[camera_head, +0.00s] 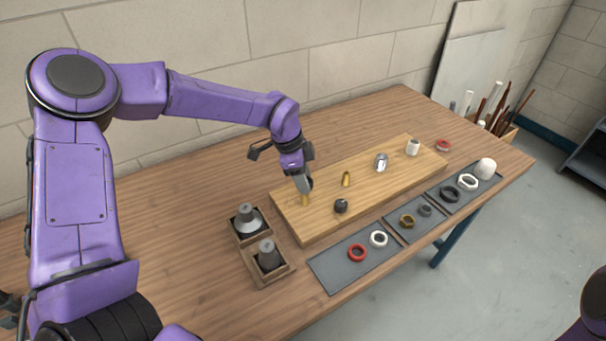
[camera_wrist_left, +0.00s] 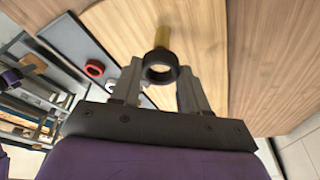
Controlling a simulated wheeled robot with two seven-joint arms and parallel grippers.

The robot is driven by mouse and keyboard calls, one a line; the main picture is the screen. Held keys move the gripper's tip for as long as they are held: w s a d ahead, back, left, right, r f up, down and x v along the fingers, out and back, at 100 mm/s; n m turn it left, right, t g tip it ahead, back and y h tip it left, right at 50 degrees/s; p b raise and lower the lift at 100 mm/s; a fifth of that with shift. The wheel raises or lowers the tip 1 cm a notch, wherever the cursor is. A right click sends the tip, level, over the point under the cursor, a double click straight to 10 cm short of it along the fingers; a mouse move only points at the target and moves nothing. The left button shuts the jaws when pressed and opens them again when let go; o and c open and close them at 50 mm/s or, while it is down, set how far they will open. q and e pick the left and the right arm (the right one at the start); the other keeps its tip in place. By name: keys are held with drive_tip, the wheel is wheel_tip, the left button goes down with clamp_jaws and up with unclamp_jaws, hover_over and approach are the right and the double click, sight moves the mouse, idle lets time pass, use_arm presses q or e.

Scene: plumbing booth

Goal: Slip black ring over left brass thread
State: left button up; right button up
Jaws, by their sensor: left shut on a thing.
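My left gripper (camera_head: 303,187) is at the left end of the wooden board, just above the left brass thread (camera_head: 305,200). In the left wrist view the gripper (camera_wrist_left: 158,85) is shut on a black ring (camera_wrist_left: 160,74), held between its two grey fingers. The brass thread (camera_wrist_left: 163,38) shows right behind the ring in that view. I cannot tell whether the ring is around the thread's tip or just above it. In the head view the ring is mostly hidden by the fingers. My right gripper is out of view.
The board (camera_head: 290,225) also bears a second brass thread (camera_head: 346,179), a dark round fitting (camera_head: 340,206), a chrome fitting (camera_head: 381,162) and a white one (camera_head: 412,147). Grey mats (camera_head: 335,270) with rings lie in front. Two wooden holders (camera_head: 277,278) stand at left.

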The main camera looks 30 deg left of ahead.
use_arm(q)
drive_tip(key=shift+f+b, duration=1.35)
drive_tip(key=shift+f, duration=0.45)
drive_tip(key=o, duration=1.6)
drive_tip(key=shift+r+p, duration=1.5)
drive_tip(key=shift+r, duration=1)
drive_tip(key=shift+r, duration=0.1)
